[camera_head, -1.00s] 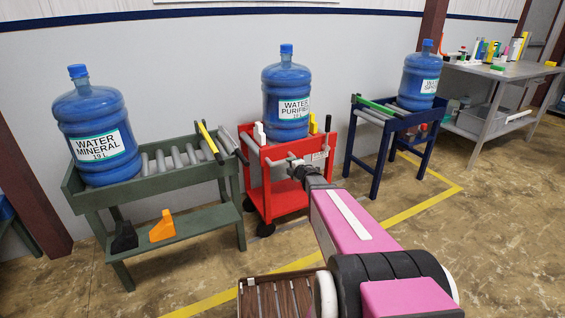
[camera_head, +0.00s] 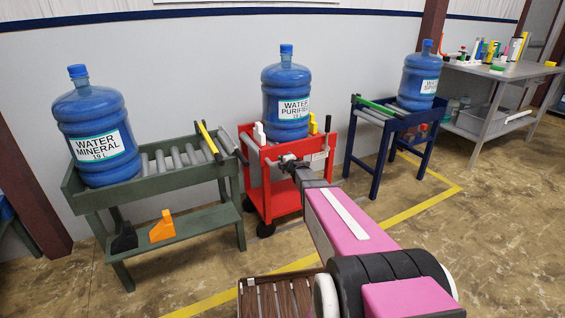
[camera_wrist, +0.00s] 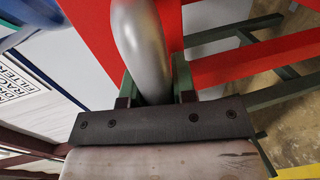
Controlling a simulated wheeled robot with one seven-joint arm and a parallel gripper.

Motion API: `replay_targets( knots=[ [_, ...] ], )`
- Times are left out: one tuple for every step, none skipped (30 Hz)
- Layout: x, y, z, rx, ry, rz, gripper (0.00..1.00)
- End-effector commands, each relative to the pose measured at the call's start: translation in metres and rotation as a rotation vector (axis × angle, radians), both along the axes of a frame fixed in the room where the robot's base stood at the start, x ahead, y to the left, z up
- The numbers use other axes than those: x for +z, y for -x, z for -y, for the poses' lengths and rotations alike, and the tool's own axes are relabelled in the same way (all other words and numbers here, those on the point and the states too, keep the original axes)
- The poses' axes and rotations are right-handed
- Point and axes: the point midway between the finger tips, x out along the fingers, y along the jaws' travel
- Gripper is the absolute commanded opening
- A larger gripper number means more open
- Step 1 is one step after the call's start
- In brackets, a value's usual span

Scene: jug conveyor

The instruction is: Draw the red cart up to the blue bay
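The red cart (camera_head: 285,201) stands between the green stand and the blue bay, and carries a blue water jug (camera_head: 287,92) labelled "WATER PURIFIED". A grey handle (camera_wrist: 143,40) on its near side runs between the fingers of my gripper (camera_wrist: 155,92) in the wrist view. Both fingers sit against the bar's sides, and my gripper appears shut on it. In the head view my gripper (camera_head: 291,165) is at the cart's near top edge and covers most of the handle. The blue bay (camera_head: 402,122) stands to the right, apart from the cart, with a jug on top.
The green stand (camera_head: 165,181) with rollers and a "WATER MINERAL" jug (camera_head: 95,125) is close on the cart's left. A grey workbench (camera_head: 500,72) is at the far right. A yellow floor line (camera_head: 420,205) bounds the area. Floor lies open between cart and bay.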

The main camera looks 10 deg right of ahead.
Motion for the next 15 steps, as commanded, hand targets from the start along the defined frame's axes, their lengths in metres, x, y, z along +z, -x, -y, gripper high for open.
replay_targets(
  knots=[
    [0.000,0.000,0.000,0.000,0.000,0.000,0.00],
    [0.000,0.000,0.000,0.000,0.000,0.000,0.00],
    [0.000,0.000,0.000,0.000,0.000,0.000,0.00],
    [0.000,0.000,0.000,0.000,0.000,0.000,0.00],
    [0.000,0.000,0.000,0.000,0.000,0.000,0.00],
    [0.000,0.000,0.001,0.000,0.000,0.000,0.00],
    [0.000,0.000,0.002,0.000,0.000,0.000,0.00],
    [0.000,-0.001,0.002,-0.001,0.000,0.000,0.00],
    [0.000,-0.002,0.004,-0.001,0.000,0.000,0.00],
    [0.000,-0.002,0.006,-0.001,0.000,0.000,0.00],
    [0.000,-0.003,0.008,-0.002,-0.001,0.000,0.00],
    [0.000,-0.004,0.011,-0.002,-0.001,0.000,0.00],
    [-0.001,-0.005,0.014,-0.002,0.000,0.000,0.00],
    [-0.001,-0.006,0.017,-0.002,0.000,0.000,0.00],
    [0.000,-0.008,0.023,-0.003,0.001,0.000,0.00]
  ],
)
